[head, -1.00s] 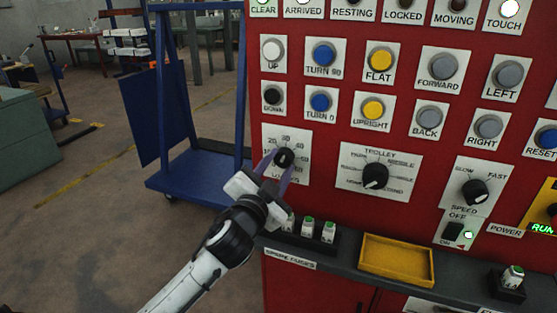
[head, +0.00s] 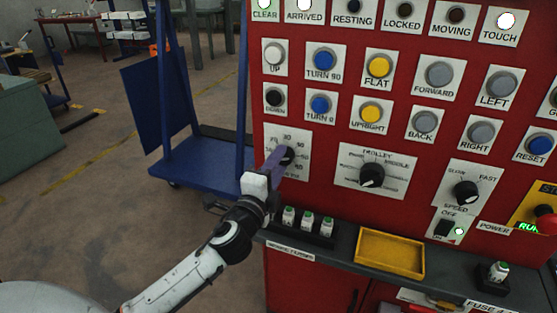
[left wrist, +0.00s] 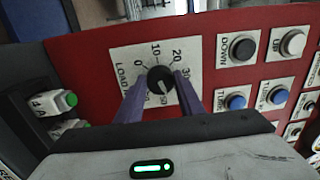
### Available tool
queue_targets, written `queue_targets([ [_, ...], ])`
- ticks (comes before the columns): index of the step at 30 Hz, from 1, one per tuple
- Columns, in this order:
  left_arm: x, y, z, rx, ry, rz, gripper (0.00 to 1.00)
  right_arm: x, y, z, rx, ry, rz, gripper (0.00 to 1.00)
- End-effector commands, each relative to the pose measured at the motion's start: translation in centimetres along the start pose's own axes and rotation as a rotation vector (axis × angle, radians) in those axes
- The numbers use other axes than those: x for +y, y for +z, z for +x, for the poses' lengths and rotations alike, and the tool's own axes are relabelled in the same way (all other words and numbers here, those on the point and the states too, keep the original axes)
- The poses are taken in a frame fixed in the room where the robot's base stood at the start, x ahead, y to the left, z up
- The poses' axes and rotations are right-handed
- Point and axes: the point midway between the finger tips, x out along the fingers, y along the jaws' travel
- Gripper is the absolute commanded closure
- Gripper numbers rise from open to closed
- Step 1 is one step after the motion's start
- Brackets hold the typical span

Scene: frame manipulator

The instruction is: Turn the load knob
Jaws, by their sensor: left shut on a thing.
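The load knob (left wrist: 160,80) is a black round knob on a white dial plate marked 0, 10, 20, 30 and more, with LOAD written on it. In the head view the plate (head: 299,146) is at the left of the red panel, and the fingers partly cover the knob. My left gripper (head: 283,158) is shut on the load knob, with one purple finger on each side of it in the left wrist view (left wrist: 160,92). The exact pointer reading is hard to make out. My right gripper is not in view.
The trolley knob (head: 372,175) and speed knob (head: 466,192) are to the right. Push buttons sit above. Spare fuses (head: 307,221) and a yellow tray (head: 390,252) stand on the ledge below. A blue cart (head: 200,165) is behind at the left.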

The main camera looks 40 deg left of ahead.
Motion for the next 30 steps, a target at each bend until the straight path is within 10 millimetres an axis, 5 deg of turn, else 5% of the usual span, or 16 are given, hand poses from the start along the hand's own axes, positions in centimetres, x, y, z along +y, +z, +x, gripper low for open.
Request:
queue_targets([
  [22,0.01,0.01,0.00,0.004,-0.001,0.085,0.88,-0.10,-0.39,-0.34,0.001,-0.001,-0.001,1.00],
  [23,0.00,0.01,0.00,0.004,-0.001,0.085,0.61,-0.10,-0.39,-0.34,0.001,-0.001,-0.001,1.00],
  [24,0.00,0.01,0.00,0.004,-0.001,0.085,0.54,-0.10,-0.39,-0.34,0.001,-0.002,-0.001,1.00],
  [30,-0.01,0.01,0.01,0.004,-0.001,0.084,0.47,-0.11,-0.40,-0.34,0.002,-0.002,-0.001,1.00],
])
